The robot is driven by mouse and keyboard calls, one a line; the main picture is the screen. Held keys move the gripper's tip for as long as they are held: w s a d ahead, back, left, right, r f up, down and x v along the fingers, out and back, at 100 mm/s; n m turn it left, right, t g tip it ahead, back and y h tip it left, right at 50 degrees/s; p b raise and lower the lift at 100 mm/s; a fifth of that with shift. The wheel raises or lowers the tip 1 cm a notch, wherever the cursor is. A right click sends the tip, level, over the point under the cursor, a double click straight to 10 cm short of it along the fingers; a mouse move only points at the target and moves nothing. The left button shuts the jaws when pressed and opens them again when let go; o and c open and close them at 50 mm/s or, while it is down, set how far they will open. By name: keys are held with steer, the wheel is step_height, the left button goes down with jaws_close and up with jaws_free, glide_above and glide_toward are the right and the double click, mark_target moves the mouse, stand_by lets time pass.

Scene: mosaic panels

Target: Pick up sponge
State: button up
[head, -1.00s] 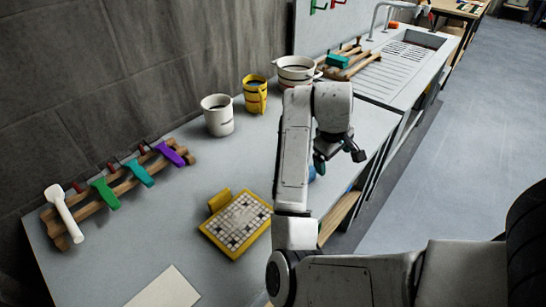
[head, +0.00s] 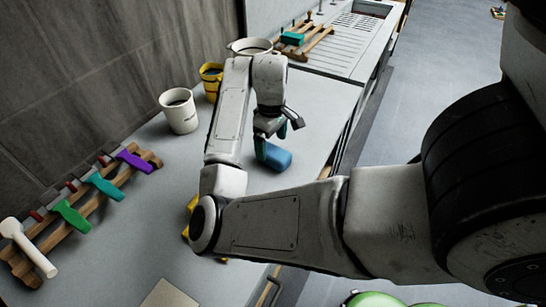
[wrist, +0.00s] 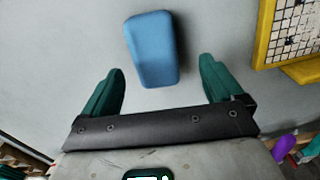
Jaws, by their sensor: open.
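The sponge (head: 273,155) is a blue rounded block lying on the grey worktop near its front edge. In the wrist view, the sponge (wrist: 152,48) lies just beyond the fingertips and between their lines, slightly left of centre. My gripper (head: 270,135) is close above the sponge in the head view and partly covers it. In the wrist view, my gripper (wrist: 160,68) has its two green fingers wide apart, with nothing held between them.
A yellow-framed mosaic panel (wrist: 262,40) lies to the right in the wrist view; my arm mostly hides it in the head view. A white cup (head: 179,112), yellow cup (head: 211,84) and wooden rack (head: 85,212) with coloured tools stand along the wall. A sink (head: 355,30) lies beyond.

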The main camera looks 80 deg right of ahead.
mark_target(274, 151)
steer(key=shift+s+d+f+p, duration=0.1)
steer(key=shift+s+f+p, duration=0.1)
steer(key=shift+f, duration=1.05)
steer(key=shift+s+d+f+p, duration=0.1)
steer(key=shift+f+p, duration=0.1)
steer(key=shift+f, duration=1.05)
steer(key=c, duration=1)
